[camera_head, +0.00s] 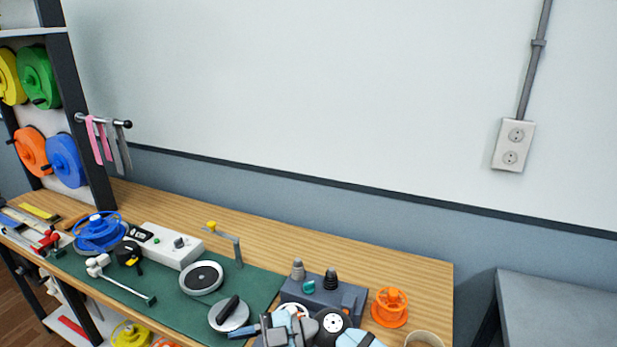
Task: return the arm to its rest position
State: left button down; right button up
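Part of my arm, light blue, grey and black, shows at the bottom edge and seems to come in from the right, so I take it for my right arm. Its grey gripper (262,329) points left over the front of the green mat (140,302), close to a round grey disc with a black handle (229,314). Whether its fingers are open or shut cannot be made out, and no held thing is visible. The lower part of the arm is cut off by the frame. My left gripper is not in view.
A wooden bench (330,257) carries a white control box (173,245), a blue reel (99,231), a grey block with knobs (323,295) and an orange spool (390,307). A rack post (84,110) with hanging straps stands left. A grey table (560,312) stands right.

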jog(key=d+f+m+t+h+p, duration=0.1)
jog(key=d+f+m+t+h, duration=0.1)
jog(key=d+m+t, duration=0.7)
jog(key=d+f+m+t+h, duration=0.25)
jog(key=d+m+t, duration=0.45)
jog(key=t, duration=0.4)
jog(key=s+d+f+m+g+h+p, duration=0.1)
jog(key=s+d+f+m+g+h, duration=0.4)
jog(key=s+d+f+h, duration=0.4)
jog(key=s+d+f+m, duration=0.1)
jog(key=s+d+f, duration=0.5)
jog(key=f, duration=0.1)
jog(key=shift+d+f, duration=0.15)
jog(key=shift+d, duration=0.05)
jog(key=shift+c, duration=0.4)
